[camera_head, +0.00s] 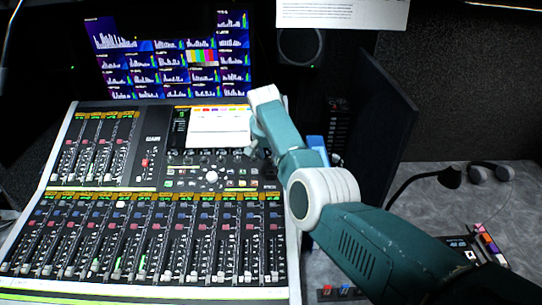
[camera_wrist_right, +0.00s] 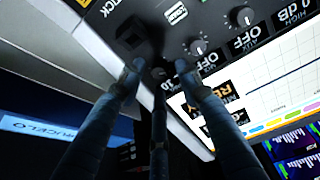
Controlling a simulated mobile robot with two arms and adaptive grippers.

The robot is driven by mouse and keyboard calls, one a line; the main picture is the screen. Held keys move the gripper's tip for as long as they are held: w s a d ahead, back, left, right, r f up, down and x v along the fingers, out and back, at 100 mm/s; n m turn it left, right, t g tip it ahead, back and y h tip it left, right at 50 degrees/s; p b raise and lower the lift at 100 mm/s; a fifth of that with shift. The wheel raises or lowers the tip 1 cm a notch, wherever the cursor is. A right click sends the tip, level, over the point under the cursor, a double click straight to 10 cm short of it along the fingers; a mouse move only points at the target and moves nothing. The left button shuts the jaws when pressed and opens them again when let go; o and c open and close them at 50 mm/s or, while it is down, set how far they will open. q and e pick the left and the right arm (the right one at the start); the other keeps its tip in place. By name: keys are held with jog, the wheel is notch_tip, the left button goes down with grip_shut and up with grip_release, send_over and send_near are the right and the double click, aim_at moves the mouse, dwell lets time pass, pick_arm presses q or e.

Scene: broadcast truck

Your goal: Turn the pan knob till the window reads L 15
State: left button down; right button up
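The mixing console (camera_head: 150,190) fills the left and middle of the head view. My right gripper (camera_head: 254,150) reaches down to the row of small knobs below the white screen, at the console's right side. In the right wrist view its dark fingers (camera_wrist_right: 159,70) point at the panel, with a small round knob (camera_wrist_right: 158,74) between the tips. Whether the fingers touch it I cannot tell. A small window (camera_wrist_right: 183,67) beside it is partly hidden by a finger; its digits look like 10, but the full reading is unclear. My left gripper is not in view.
Other knobs (camera_wrist_right: 198,47) with windows reading OFF sit close by. The console's white screen (camera_head: 218,130) is just above the knobs. A dark monitor (camera_head: 385,120) stands right of my arm.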

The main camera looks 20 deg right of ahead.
jog(key=shift+w+f, duration=0.1)
jog(key=shift+f, duration=0.45)
jog(key=shift+d+f, duration=0.1)
grip_shut()
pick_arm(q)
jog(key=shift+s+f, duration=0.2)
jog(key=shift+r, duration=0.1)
pick_arm(e)
jog(key=shift+n+p, duration=0.8)
jog(key=shift+n, duration=0.2)
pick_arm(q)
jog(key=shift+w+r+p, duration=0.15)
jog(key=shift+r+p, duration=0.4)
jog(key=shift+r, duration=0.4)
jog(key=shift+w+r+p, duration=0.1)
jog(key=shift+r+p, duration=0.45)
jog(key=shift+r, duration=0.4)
pick_arm(e)
jog(key=shift+n, duration=1.8)
